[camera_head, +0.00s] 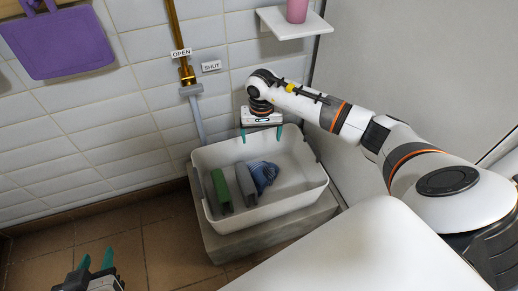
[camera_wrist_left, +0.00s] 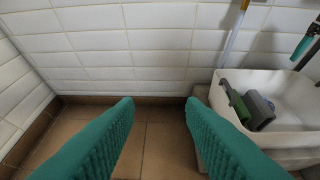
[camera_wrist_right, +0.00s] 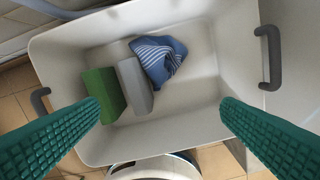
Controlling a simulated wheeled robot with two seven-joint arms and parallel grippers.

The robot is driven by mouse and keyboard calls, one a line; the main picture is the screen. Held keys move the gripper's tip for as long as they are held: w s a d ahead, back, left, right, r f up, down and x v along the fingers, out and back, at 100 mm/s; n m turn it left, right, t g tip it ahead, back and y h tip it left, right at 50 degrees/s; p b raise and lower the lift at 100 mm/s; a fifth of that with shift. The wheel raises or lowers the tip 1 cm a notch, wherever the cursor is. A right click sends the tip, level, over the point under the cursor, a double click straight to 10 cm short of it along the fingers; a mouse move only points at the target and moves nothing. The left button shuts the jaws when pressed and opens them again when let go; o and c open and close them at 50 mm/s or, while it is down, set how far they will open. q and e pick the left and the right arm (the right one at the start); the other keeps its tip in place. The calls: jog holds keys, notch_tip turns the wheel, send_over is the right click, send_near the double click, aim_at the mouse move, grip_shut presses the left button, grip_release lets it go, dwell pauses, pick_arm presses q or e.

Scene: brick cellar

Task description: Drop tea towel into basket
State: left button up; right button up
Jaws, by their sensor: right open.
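The blue striped tea towel (camera_head: 264,175) lies crumpled inside the white basket (camera_head: 304,170), against a grey block-shaped item. In the right wrist view the towel (camera_wrist_right: 160,58) rests on the basket floor (camera_wrist_right: 205,95), near one long wall. My right gripper (camera_head: 261,133) is open and empty above the basket's back edge. Its two green fingers stand wide apart in the right wrist view, with the towel below and apart from them. My left gripper (camera_head: 97,261) is open and empty, low at the left, away from the basket.
A green item (camera_head: 221,190) and a grey item (camera_head: 246,184) also lie in the basket, which stands on a grey plinth (camera_head: 240,243).

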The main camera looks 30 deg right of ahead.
pick_arm(q)
jog(key=s+a+f+g+y+p, duration=0.1)
jog(key=s+a+f+g+p, duration=0.1)
jog(key=s+f+g, duration=0.3)
jog(key=s+a+g, duration=0.1)
jog(key=s, duration=0.3)
jog(key=shift+a+g+y, duration=0.15)
jog(key=shift+g+y, duration=0.15)
jog(key=shift+g, duration=0.1)
pick_arm(e)
notch_tip(320, 180, up, 12)
pick_arm(q)
jog(key=shift+f, duration=0.1)
